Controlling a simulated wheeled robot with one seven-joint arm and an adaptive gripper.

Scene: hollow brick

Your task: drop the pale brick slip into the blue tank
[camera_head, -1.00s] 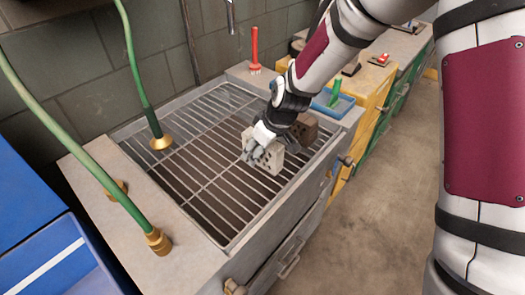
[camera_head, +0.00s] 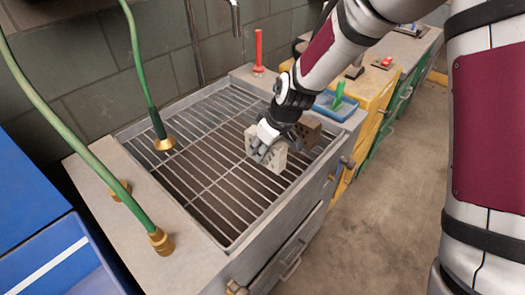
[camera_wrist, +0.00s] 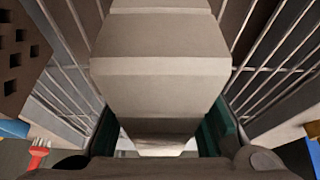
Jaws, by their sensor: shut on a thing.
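In the wrist view the pale brick (camera_wrist: 160,75) fills the middle, between the two green-padded fingers of my gripper (camera_wrist: 158,130). I cannot tell whether the brick touches the grate or is just above it. A large blue container with a white stripe, seemingly the blue tank (camera_head: 85,245), stands at the lower left; its inside is only partly in view.
A brown hollow brick (camera_head: 308,130) is close behind the pale one. A small blue tray (camera_head: 345,112) with a green-handled tool and a red-handled brush (camera_head: 258,55) stand behind.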

